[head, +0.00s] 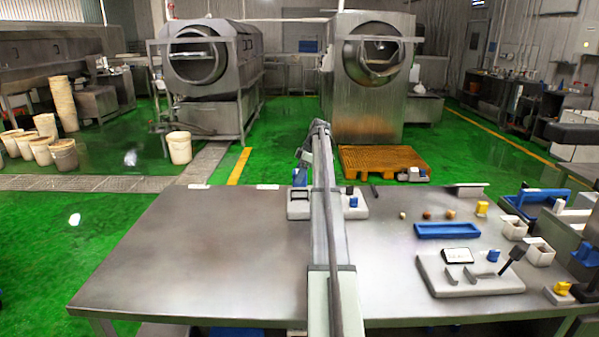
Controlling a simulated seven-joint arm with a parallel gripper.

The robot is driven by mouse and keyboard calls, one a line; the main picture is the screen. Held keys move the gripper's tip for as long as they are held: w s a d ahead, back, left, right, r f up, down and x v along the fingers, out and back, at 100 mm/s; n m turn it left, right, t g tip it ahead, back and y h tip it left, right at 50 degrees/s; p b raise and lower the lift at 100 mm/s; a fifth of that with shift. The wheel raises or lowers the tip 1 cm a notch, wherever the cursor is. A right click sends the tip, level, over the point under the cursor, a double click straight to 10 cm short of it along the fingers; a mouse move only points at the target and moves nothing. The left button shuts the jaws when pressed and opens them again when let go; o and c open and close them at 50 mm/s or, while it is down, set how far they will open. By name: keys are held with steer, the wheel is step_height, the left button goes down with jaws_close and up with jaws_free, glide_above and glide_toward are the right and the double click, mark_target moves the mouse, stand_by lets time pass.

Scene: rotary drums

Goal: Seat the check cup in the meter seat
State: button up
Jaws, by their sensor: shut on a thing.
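My gripper (300,182) is at the far edge of the steel table, left of my raised arm, low over a pale fixture (327,207). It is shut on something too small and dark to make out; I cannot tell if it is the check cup. My arm hides the middle of the fixture. A blue piece (353,202) and a dark piece (350,190) are on the fixture's right part. A pale grey unit (470,285) with a display (457,256) stands at the right, bearing hook-like holders and a blue cup-like piece (493,255). I cannot tell which part is the meter seat.
The steel table (200,260) is bare on the left. A blue tray (447,230), several small brown and yellow pieces, and white bins (540,252) are on the right. An orange pallet (385,165) and rotary drums (375,80) stand beyond the table.

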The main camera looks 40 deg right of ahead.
steer(key=shift+f, duration=2.45)
steer(key=shift+f, duration=0.2)
steer(key=o, duration=1.2)
steer(key=v, duration=1.4)
steer(key=shift+w, duration=0.1)
steer(key=shift+a+f, duration=0.1)
